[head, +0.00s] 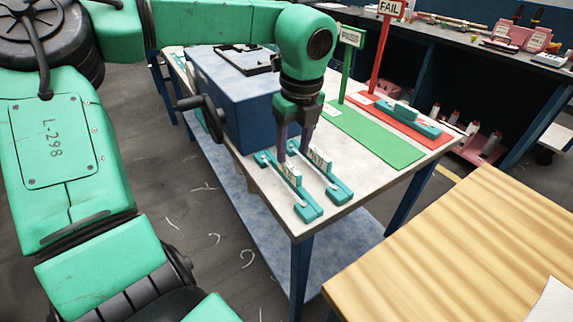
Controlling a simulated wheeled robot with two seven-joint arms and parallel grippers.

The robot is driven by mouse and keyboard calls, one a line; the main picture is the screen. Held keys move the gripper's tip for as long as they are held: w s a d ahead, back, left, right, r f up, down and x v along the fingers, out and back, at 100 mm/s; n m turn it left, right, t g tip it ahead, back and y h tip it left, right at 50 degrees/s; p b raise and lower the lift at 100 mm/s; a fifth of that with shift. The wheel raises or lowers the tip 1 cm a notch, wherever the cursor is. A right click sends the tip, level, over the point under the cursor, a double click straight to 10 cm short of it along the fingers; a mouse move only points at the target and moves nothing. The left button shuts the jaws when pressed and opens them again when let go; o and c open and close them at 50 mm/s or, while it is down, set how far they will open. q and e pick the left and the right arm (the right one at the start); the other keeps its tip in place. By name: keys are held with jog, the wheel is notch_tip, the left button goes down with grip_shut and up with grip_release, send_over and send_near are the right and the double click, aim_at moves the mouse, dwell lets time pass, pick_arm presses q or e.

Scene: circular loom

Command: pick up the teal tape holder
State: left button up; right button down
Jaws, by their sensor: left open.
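Two teal holders lie side by side near the front corner of the pale table: a left one (306,208) and a right one (338,189). Each is a long narrow teal base with a whitish, marked upright piece on it. A third similar teal piece (425,127) lies on the red strip farther back. I cannot tell which one is the tape holder. My left gripper (294,149) points down with open fingers, its tips just over the far ends of the two front holders. Contact cannot be made out. My right gripper is not in view.
A blue box (235,100) with a black side crank (200,103) stands left of the gripper. A green strip (375,138) and red strip (432,139) lie on the table, with a PASS sign (351,37) and FAIL sign (391,9). A wooden table (460,250) stands at right.

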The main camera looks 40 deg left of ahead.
aim_at(290, 166)
pick_arm(q)
jog(key=f, duration=0.3)
jog(key=f+p, duration=0.1)
jog(key=shift+s+a+f, duration=0.1)
jog(key=shift+a+f, duration=0.3)
grip_shut()
jog(key=shift+r, duration=0.1)
notch_tip(290, 166, up, 20)
jog(key=c, duration=0.6)
grip_release()
jog(key=shift+c, duration=0.2)
grip_shut()
